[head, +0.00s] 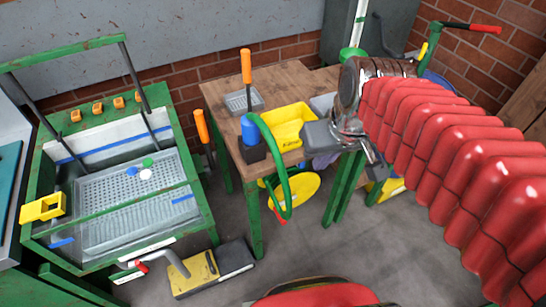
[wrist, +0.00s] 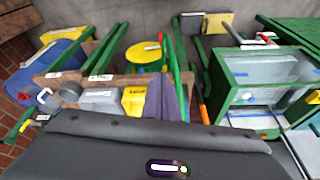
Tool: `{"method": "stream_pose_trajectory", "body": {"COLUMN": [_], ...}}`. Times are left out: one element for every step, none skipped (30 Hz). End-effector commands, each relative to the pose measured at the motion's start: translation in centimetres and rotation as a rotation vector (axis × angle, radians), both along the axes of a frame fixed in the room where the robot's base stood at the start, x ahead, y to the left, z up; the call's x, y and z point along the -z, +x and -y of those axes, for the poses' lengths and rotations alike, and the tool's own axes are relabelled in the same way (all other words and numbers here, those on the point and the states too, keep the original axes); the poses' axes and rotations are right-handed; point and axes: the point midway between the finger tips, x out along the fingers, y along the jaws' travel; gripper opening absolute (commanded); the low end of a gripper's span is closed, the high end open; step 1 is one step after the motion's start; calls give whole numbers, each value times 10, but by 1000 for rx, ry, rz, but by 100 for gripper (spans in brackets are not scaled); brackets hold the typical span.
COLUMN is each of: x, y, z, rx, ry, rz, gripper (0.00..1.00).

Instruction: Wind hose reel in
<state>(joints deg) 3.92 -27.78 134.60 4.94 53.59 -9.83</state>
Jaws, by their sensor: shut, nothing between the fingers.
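What looks like the hose reel stands at the back right in the head view. Its green crank has a red handle (head: 485,29), and a bit of blue drum (head: 440,82) shows behind my arm. In the wrist view a blue rounded body (wrist: 48,66) between green posts at the left appears to be the same reel. My gripper (head: 374,168) is over the right part of the wooden table, left of and apart from the crank. It looks shut and empty, though its fingertips are small and partly hidden. My red arm covers much of the reel's lower part.
A green-framed sorting unit (head: 200,222) stands left. A yellow-and-black box (head: 212,268) lies on the floor.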

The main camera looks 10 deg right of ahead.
Motion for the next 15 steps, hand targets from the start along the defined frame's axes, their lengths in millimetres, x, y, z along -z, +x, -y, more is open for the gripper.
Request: {"method": "stream_pose_trajectory", "body": {"x": [-3,-4,-6,-6,-7,-8,-8,-8,-8,-8,-9,-9,-9,-9,-8], "y": [-8,-13,-19,-23,-27,-32,-36,-39,-42,-45,-47,-49,-50,-51,-52], "z": [-2,-3,-4,-4,-5,-5,-6,-6,-6,-7,-5,-5,-5,-5,-5], "rx": [6,11,18,23,29,36,41,46,52,56,60,64,66,68,70], "ry": [-4,-7,-11,-12,-13,-16,-17,-18,-18,-18,-19,-20,-20,-20,-20], "rz": [22,32,48,59,69,84,94,103,115,122,128,134,138,141,143], "gripper": [0,0,0,0,0,0,0,0,0,0,0,0,0,0,0]}}
